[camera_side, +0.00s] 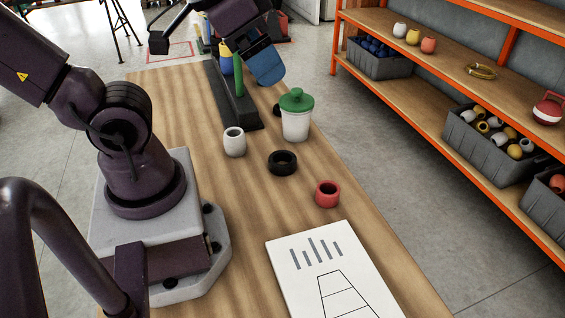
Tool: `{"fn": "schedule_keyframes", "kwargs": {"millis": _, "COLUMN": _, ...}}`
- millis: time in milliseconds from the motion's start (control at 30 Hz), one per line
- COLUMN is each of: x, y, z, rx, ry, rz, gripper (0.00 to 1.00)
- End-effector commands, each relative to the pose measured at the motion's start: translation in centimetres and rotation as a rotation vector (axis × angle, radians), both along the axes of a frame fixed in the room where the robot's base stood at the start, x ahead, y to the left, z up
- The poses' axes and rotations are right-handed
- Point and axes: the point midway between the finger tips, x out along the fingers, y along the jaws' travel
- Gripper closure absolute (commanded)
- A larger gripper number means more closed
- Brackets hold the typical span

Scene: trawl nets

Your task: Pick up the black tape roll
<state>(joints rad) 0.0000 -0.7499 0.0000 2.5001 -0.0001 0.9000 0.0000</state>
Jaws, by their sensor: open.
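The black tape roll (283,163) lies flat on the wooden table (180,88), its ring opening facing up. My gripper (262,62) is open at the top of the picture, beyond the tub and well apart from the tape roll. Its fingers are only partly distinguishable, and nothing is seen held in it.
A white roll (234,142) stands left of the black roll, and a red roll (327,194) nearer the front. A dark rack (226,98) with a green post stands behind. A printed white sheet (330,275) lies in front. Orange-framed shelves (420,112) with bins stand right.

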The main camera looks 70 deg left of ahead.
Motion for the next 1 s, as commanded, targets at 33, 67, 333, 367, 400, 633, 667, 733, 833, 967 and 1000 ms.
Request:
{"fn": "schedule_keyframes", "kwargs": {"millis": 33, "x": 0.0, "y": 0.0, "z": 0.0, "rx": 0.0, "ry": 0.0, "rz": 0.0, "gripper": 0.0}}
{"fn": "schedule_keyframes", "kwargs": {"millis": 67, "x": 0.0, "y": 0.0, "z": 0.0, "rx": 0.0, "ry": 0.0, "rz": 0.0, "gripper": 0.0}}
{"fn": "schedule_keyframes", "kwargs": {"millis": 333, "x": 0.2, "y": -0.4, "z": -0.9, "rx": 0.001, "ry": 0.045, "rz": -0.02, "gripper": 0.0}}
{"fn": "schedule_keyframes", "kwargs": {"millis": 367, "x": 0.4, "y": -0.5, "z": -1.4, "rx": 0.002, "ry": 0.069, "rz": -0.027, "gripper": 0.0}}
{"fn": "schedule_keyframes", "kwargs": {"millis": 400, "x": 0.6, "y": -0.8, "z": -2.2, "rx": 0.004, "ry": 0.111, "rz": -0.039, "gripper": 0.0}}
{"fn": "schedule_keyframes", "kwargs": {"millis": 633, "x": 0.9, "y": -1.0, "z": -9.1, "rx": 0.161, "ry": 0.463, "rz": -0.179, "gripper": 0.0}}
{"fn": "schedule_keyframes", "kwargs": {"millis": 667, "x": 0.8, "y": -0.8, "z": -10.0, "rx": 0.194, "ry": 0.513, "rz": -0.204, "gripper": 0.0}}
{"fn": "schedule_keyframes", "kwargs": {"millis": 733, "x": 0.5, "y": -0.3, "z": -12.0, "rx": 0.278, "ry": 0.626, "rz": -0.264, "gripper": 0.0}}
{"fn": "schedule_keyframes", "kwargs": {"millis": 833, "x": -0.1, "y": 0.7, "z": -14.7, "rx": 0.407, "ry": 0.783, "rz": -0.362, "gripper": 0.0}}
{"fn": "schedule_keyframes", "kwargs": {"millis": 967, "x": -0.7, "y": 2.1, "z": -17.7, "rx": 0.591, "ry": 0.969, "rz": -0.511, "gripper": 0.0}}
{"fn": "schedule_keyframes", "kwargs": {"millis": 1000, "x": -0.8, "y": 2.6, "z": -18.6, "rx": 0.65, "ry": 1.022, "rz": -0.561, "gripper": 0.0}}
